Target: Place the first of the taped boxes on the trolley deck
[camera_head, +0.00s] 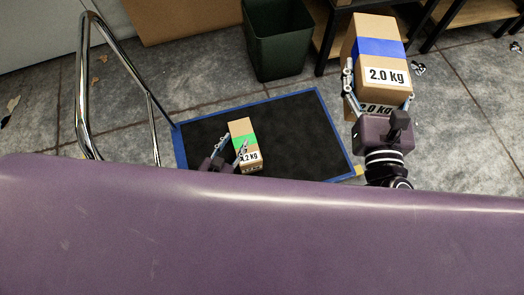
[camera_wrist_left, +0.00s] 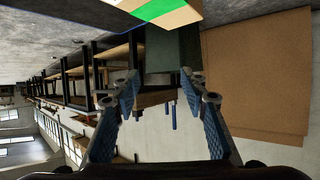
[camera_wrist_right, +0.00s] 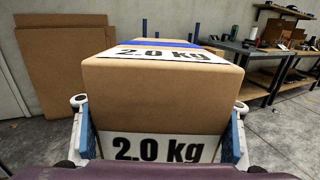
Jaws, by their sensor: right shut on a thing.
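The trolley deck (camera_head: 300,120) is black with a blue rim and lies on the floor in the middle of the head view. A cardboard box with green tape (camera_head: 241,139) and a "kg" label appears over the deck; its edge also shows at the top of the left wrist view (camera_wrist_left: 165,10). My left gripper (camera_head: 232,146) is beside that box, fingers apart with nothing between them. My right gripper (camera_head: 379,84) is shut on a larger box with blue tape (camera_head: 374,50), labelled 2.0 kg, held up right of the deck. Its sides sit between the fingers in the right wrist view (camera_wrist_right: 160,95).
A chrome trolley handle (camera_head: 84,90) rises at the deck's left. A dark green bin (camera_head: 277,45) stands behind the deck. Wooden shelves with black frames (camera_head: 455,12) are at the back right.

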